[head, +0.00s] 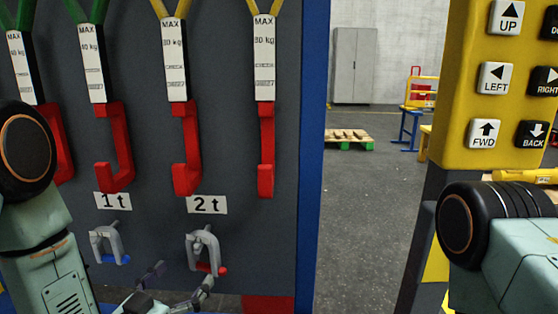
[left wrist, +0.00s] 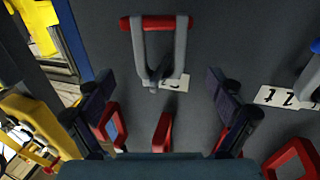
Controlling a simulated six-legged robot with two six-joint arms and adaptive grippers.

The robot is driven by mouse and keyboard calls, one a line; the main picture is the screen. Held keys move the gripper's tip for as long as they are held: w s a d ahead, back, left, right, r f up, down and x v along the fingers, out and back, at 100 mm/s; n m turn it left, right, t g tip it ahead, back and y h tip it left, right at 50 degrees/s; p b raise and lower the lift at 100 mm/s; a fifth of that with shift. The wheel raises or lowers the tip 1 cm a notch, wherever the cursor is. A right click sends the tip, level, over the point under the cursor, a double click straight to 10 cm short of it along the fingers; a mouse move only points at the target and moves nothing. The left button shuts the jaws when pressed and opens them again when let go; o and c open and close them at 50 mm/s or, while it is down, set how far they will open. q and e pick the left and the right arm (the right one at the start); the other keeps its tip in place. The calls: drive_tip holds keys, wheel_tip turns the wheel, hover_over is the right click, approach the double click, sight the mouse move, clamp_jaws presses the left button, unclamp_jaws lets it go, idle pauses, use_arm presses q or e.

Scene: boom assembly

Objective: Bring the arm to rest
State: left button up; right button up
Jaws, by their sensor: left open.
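My left arm (head: 45,255) comes in from the lower left of the head view. Its gripper (head: 180,278) is low in front of the dark board, just below the grey shackle with a red pin (head: 203,250) under the "2t" label. In the left wrist view the two fingers of the left gripper (left wrist: 160,82) are spread apart with nothing held between them. The red-pinned shackle (left wrist: 157,50) shows beyond and between the fingertips; whether they touch it is unclear. My right arm (head: 500,240) shows at the right edge; its gripper is out of view.
The board (head: 250,225) carries red hooks (head: 187,150) on green and yellow slings, and a blue-pinned shackle (head: 107,243) under "1t". A yellow button panel (head: 465,120) stands at right. Open floor (head: 365,220) lies between, with a pallet (head: 348,139) and grey cabinet (head: 354,65) behind.

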use_arm(q)
drive_tip(key=v, duration=0.5)
drive_tip(key=x, duration=1.1)
drive_tip(key=shift+w+d+r, duration=0.15)
drive_tip(key=shift+w+r, duration=0.2)
drive_tip(key=s+r+p, duration=0.1)
drive_tip(key=s+p, duration=0.2)
drive_tip(key=s, duration=0.7)
drive_tip(key=shift+r, duration=0.35)
drive_tip(key=shift+s+f, duration=0.1)
drive_tip(key=shift+f, duration=0.05)
